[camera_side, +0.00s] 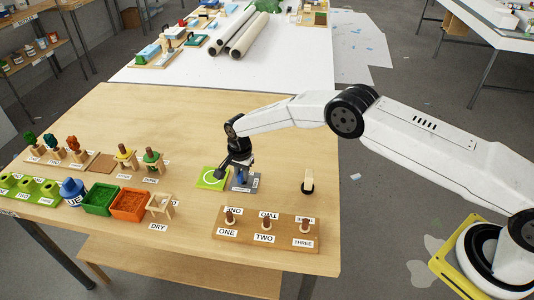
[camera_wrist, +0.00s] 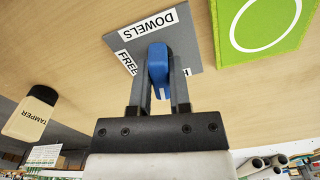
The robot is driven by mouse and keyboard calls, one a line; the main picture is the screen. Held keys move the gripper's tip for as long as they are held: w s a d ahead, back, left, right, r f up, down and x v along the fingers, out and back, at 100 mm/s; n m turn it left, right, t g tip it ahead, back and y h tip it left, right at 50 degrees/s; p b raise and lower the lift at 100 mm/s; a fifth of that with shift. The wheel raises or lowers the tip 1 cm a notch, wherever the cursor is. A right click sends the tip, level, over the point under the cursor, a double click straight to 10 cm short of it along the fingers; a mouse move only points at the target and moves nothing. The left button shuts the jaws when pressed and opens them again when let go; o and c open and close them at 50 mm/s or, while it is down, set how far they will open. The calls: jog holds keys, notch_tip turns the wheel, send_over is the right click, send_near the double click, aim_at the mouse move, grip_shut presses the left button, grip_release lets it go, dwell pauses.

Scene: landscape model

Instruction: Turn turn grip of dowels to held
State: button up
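The turn grip (camera_wrist: 158,62) is a blue bar with a white mark at its near end. It stands on a grey plate (camera_wrist: 195,45) labelled DOWELS. A FREE label is left of the grip; another label at the right is mostly hidden by a finger. My gripper (camera_wrist: 160,80) has one finger on each side of the grip, seemingly touching it, so it looks shut on it. In the side view my gripper (camera_side: 241,170) points down over the grey plate (camera_side: 250,187), hiding much of the grip.
A green square with a white ring (camera_side: 212,177) lies beside the plate. A board with pegs labelled ONE, TWO, THREE (camera_side: 250,240) is in front. The tamper (camera_side: 308,182) stands to the right. Green (camera_side: 99,212) and orange (camera_side: 118,216) bins are at left.

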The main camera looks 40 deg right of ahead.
grip_shut()
jog(key=shift+n, duration=1.5)
jog(key=o, duration=0.7)
grip_release()
jog(key=shift+o, duration=0.2)
jog(key=shift+r, duration=0.15)
jog(key=shift+r, duration=3.75)
